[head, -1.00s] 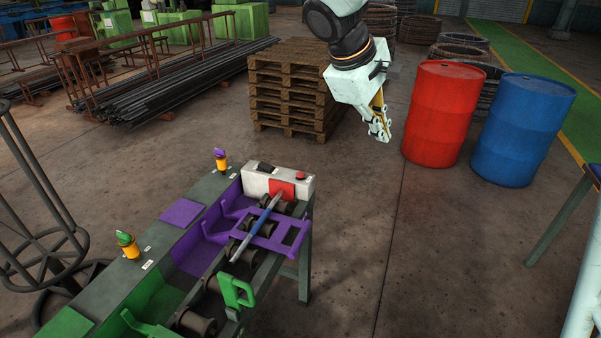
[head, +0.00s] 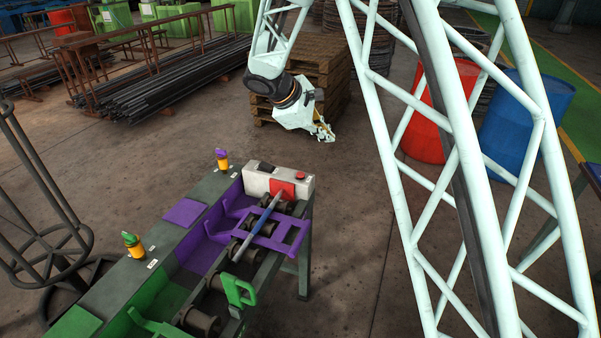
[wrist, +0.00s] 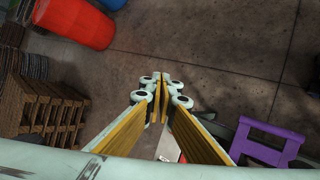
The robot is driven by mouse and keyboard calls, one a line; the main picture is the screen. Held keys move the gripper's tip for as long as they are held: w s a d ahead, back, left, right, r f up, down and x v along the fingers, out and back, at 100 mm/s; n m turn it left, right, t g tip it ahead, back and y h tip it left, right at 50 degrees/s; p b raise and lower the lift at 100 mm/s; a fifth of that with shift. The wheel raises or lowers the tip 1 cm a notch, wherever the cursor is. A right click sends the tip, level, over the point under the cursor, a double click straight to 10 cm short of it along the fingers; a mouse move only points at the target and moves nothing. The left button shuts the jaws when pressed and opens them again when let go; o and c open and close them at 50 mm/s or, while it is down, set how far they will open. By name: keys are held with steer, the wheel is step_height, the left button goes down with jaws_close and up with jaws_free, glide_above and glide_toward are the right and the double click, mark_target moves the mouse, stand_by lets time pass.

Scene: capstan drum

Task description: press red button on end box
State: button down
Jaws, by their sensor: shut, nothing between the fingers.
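The end box (head: 257,182) is a pale box at the far end of the bench in the head view. A small red button (head: 300,175) sits on its top at the right, beside a black part (head: 266,167). A red panel (head: 283,189) is on its front face. My gripper (head: 326,135) is above and beyond the box, a little to its right, apart from it. In the wrist view my gripper (wrist: 161,85) is shut and empty over bare floor. The box is mostly hidden behind the fingers there, and I cannot make out the button.
The bench (head: 110,268) carries a purple bracket (head: 275,237), a green handle (head: 238,290), rollers and a blue-and-grey rod (head: 265,213). Two capped orange posts stand on its left side. Pallets (head: 325,75) stand behind my gripper. Red (head: 425,130) and blue (head: 520,130) drums stand right.

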steer(key=w+a+f+n+t+p, duration=0.1)
steer(key=w+a+f+n+p, duration=0.1)
steer(key=w+a+f, duration=0.4)
steer(key=a+f+n, duration=0.1)
steer(key=a+f, duration=0.1)
steer(key=a, duration=0.1)
steer(key=shift+w+f, duration=0.15)
steer(key=shift+f, duration=0.05)
steer(key=shift+a+f, duration=0.1)
steer(key=shift+f, duration=0.05)
steer(key=b, duration=0.2)
glide_above(300, 175)
steer(key=shift+f, duration=2.85)
steer(key=shift+w+f+b, duration=0.1)
steer(key=shift+f+b, duration=0.95)
steer(key=shift+f, duration=0.35)
steer(key=shift+f+b, duration=0.95)
steer(key=shift+b, duration=0.05)
steer(key=shift+r, duration=0.15)
steer(key=shift+r+p, duration=0.3)
steer(key=shift+r, duration=0.5)
steer(key=shift+r, duration=0.15)
